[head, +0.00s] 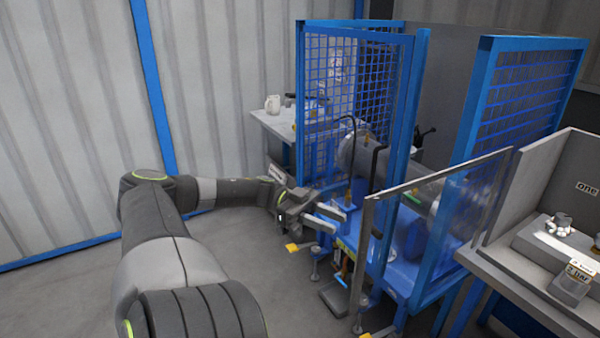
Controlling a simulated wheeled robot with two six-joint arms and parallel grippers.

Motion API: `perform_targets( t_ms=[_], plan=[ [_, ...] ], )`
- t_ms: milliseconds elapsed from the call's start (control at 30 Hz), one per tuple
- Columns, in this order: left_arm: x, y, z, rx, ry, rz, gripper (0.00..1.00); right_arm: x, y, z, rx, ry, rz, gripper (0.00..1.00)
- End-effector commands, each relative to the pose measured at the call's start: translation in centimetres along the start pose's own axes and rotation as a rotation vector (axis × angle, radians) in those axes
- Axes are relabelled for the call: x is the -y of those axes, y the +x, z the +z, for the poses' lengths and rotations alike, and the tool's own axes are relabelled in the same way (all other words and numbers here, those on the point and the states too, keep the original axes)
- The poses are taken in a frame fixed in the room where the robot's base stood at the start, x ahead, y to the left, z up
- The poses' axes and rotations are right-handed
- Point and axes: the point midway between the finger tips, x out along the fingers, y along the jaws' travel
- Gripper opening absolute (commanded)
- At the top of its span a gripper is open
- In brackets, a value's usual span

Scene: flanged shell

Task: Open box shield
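A clear shield panel (455,215) with a grey metal frame stands across the front of a blue machine cage (484,92). A grey cylindrical shell (352,158) lies inside, partly hidden by the blue posts and the panel. My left gripper (338,220) is in front of the cage's left side, left of the shield's near edge. Its two fingers are apart, pointing right, with nothing visible between them. It appears clear of the shield frame. My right gripper is not in view.
A side table (268,124) with a white mug (273,104) stands behind the cage at left. A grey bench (535,290) with small parts stands close at right. Yellow pedals or feet (298,247) are near the floor below my gripper. Open floor lies at left.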

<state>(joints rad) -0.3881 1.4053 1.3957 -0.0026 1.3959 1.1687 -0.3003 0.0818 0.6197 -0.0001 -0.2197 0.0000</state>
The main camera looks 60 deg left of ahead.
Motion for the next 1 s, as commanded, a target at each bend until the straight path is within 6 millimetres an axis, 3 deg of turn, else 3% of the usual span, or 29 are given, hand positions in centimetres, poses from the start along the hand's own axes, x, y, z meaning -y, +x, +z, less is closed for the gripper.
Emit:
perform_targets(
  t_ms=[200,400,600,1000],
  plan=[
    [0.1,-4.9,0.3,0.004,0.001,-0.004,0.32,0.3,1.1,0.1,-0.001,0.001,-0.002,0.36],
    [0.1,-7.7,0.2,0.001,0.002,-0.001,0.32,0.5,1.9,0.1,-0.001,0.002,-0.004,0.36],
    [0.1,-8.9,0.0,0.000,0.001,0.000,0.32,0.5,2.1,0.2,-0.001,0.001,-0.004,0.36],
    [0.0,-9.1,0.0,0.000,0.001,0.001,0.32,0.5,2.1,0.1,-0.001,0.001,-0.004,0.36]
  ],
)
